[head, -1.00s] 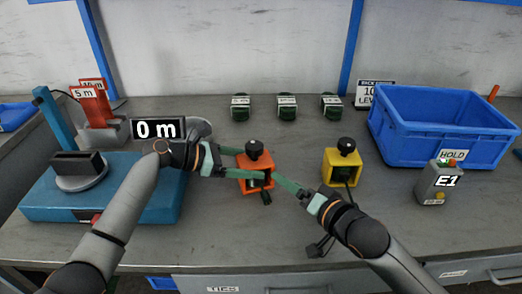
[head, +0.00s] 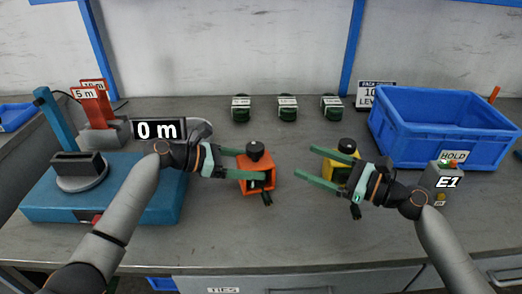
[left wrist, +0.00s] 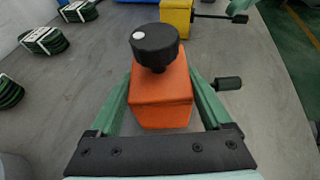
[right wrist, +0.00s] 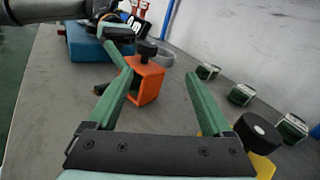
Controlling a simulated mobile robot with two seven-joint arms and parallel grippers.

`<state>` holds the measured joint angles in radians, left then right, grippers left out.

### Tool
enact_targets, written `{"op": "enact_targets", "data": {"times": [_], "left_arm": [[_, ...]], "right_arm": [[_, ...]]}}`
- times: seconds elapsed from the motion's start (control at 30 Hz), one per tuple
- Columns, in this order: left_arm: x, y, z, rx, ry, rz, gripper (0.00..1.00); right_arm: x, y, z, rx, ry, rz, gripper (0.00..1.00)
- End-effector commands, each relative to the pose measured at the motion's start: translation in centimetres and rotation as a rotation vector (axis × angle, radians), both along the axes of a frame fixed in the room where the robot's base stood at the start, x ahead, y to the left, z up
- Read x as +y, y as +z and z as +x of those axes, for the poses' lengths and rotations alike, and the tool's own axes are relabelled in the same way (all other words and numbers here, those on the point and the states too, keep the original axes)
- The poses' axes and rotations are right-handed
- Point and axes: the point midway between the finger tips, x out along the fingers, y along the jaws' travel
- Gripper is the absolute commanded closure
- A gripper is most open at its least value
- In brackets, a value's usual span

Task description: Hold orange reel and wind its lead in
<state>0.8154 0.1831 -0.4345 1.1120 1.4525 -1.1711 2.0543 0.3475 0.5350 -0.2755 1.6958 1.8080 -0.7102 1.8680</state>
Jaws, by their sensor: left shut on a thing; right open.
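The orange reel (head: 257,173) stands upright on the grey bench, with a black knob (head: 255,150) on top and a short black lead end (head: 266,198) at its front right. My left gripper (head: 256,166) is shut on the orange reel, with a green finger along each side, as the left wrist view (left wrist: 162,95) also shows. My right gripper (head: 312,164) is open and empty, to the right of the orange reel and apart from it. The yellow reel (head: 341,160) stands partly hidden behind my right gripper. The right wrist view shows the orange reel (right wrist: 148,78) beyond the open fingers.
A blue machine (head: 130,205) with a "0 m" display (head: 158,129) stands at left. Several green coils (head: 287,108) lie at the back. A blue crate (head: 445,130) and a grey box marked E1 (head: 441,185) stand at right. The bench front middle is clear.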

Motion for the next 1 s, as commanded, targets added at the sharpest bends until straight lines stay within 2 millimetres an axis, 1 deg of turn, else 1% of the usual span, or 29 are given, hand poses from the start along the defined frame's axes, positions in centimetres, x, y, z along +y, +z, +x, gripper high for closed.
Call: {"op": "enact_targets", "data": {"times": [0.1, 0.27, 0.37, 0.6, 0.73, 0.83, 1.0], "left_arm": [[0.0, 0.1, 0.0, -0.002, 0.001, -0.003, 0.8], [0.0, 0.1, 0.0, -0.002, 0.001, -0.003, 0.8], [0.0, 0.1, 0.0, -0.002, 0.001, -0.003, 0.8], [0.0, 0.1, 0.0, -0.002, 0.001, -0.003, 0.8], [0.0, 0.1, 0.0, -0.002, 0.001, -0.003, 0.8], [0.0, 0.1, 0.0, -0.002, 0.001, -0.003, 0.8], [0.0, 0.2, 0.0, -0.002, 0.001, -0.003, 0.8]], "right_arm": [[0.9, -0.1, -0.7, 0.105, 0.051, 0.076, 0.16], [1.9, -0.2, -0.7, 0.156, 0.076, 0.11, 0.16], [3.0, -0.2, 0.0, 0.154, 0.076, 0.11, 0.16], [7.3, -0.1, 2.4, 0.153, 0.077, 0.108, 0.16], [9.3, -0.1, 3.6, 0.152, 0.076, 0.108, 0.16], [10.4, -0.2, 4.3, 0.153, 0.074, 0.107, 0.16], [11.5, -0.2, 4.9, 0.152, 0.074, 0.106, 0.16]]}}
